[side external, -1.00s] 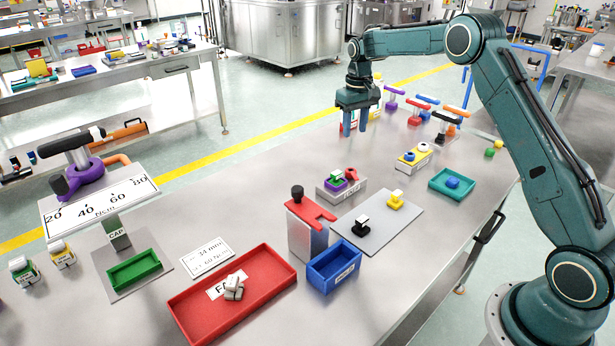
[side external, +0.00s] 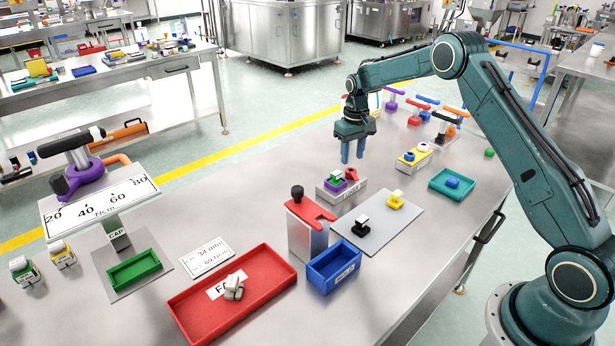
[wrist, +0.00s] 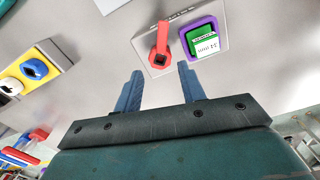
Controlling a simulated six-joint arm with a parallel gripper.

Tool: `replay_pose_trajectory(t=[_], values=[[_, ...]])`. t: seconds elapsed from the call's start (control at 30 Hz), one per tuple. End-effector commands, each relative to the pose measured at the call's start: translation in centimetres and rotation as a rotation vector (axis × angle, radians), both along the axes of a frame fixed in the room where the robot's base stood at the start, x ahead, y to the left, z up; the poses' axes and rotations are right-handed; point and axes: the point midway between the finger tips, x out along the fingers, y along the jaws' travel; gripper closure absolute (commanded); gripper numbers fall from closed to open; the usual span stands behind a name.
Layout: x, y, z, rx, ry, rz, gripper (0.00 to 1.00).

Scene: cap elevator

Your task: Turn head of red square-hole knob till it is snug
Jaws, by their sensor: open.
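The red square-hole knob (wrist: 158,58) sits on a grey block (wrist: 145,42). It has a dark square opening and a bar reaching toward the top of the wrist view. A purple frame with a green and white labelled piece (wrist: 203,42) is beside it. In the side view, the knob (side external: 351,171) is small on the grey block (side external: 328,193), next to the purple frame (side external: 335,184). My gripper (wrist: 158,72) is open and empty, its blue fingers spread on either side of the knob in the wrist view. In the side view, my gripper (side external: 352,160) hangs above the block, apart from it.
A red clamp (side external: 312,211) on a metal stand, a grey plate (side external: 375,225) with black and yellow knobs, and a blue bin (side external: 334,266) are nearer the camera. A yellow-and-white block (side external: 413,158) and several T-handled tools (side external: 416,112) stand beyond.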

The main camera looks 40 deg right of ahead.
Motion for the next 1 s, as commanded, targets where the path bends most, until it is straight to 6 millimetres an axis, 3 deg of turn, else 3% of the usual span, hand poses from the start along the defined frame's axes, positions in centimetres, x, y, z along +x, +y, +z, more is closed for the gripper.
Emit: replay_pose_trajectory(t=[0.3, 0.77, 0.8, 0.93, 1.0], values=[[0.0, 0.0, -4.0, 0.000, 0.001, 0.000, 0.60], [0.0, 0.0, -5.0, -0.001, 0.000, 0.000, 0.60], [0.0, 0.0, -5.0, -0.001, 0.000, 0.000, 0.62], [0.0, 0.0, -5.0, -0.001, 0.000, 0.000, 0.87], [0.0, 0.0, -5.0, -0.001, -0.001, 0.000, 0.91]])
